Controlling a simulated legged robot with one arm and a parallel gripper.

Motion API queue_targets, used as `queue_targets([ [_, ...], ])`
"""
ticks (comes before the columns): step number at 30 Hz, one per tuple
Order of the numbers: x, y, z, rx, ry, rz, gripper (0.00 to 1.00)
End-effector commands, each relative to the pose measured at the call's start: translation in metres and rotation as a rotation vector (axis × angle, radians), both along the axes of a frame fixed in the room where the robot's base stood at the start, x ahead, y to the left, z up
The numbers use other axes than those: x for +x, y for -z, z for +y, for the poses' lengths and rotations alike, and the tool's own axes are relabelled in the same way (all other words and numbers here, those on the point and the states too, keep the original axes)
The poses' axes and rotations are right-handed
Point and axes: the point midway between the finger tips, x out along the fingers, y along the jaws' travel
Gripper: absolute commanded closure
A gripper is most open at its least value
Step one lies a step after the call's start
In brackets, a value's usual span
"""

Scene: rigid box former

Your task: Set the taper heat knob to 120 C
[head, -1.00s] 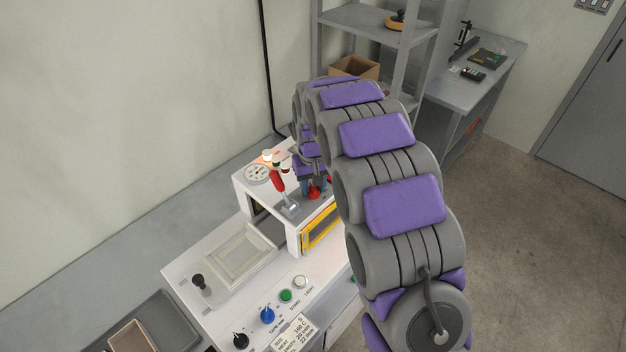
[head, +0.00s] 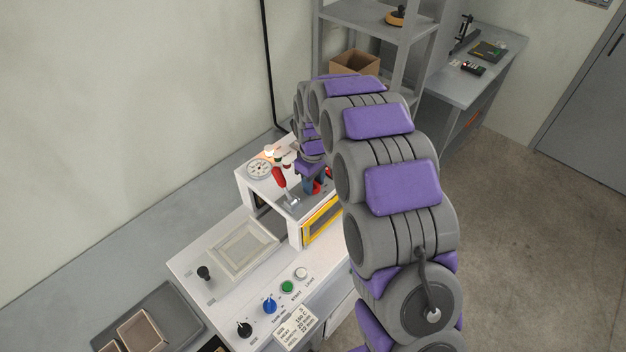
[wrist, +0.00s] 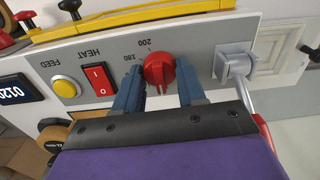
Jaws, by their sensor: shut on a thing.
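The red taper heat knob (wrist: 158,70) sits on the grey panel in the wrist view, with the upside-down labels 180 and 200 beside it. My gripper (wrist: 162,84) has one blue finger on each side of the knob and is shut on it. The other scale marks are hidden or too small to read, and I cannot tell exactly where the knob points. In the head view my gripper (head: 314,184) is over the top of the white machine (head: 297,232), and the knob is mostly covered.
Beside the knob are a red rocker switch (wrist: 99,80), a yellow button (wrist: 65,88) and a partly cut-off display (wrist: 14,93). A red-handled lever (head: 280,178) stands close to my gripper. A yellow-framed opening (head: 322,220) is on the machine's front.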

Motion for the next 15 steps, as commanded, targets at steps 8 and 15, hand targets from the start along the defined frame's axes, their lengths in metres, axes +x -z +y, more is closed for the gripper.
queue_targets([
  [8, -0.0024, 0.0032, -0.0001, -0.002, -0.003, 0.01, 0.91],
  [15, -0.0015, 0.0023, 0.0, -0.002, -0.002, 0.007, 0.46],
])
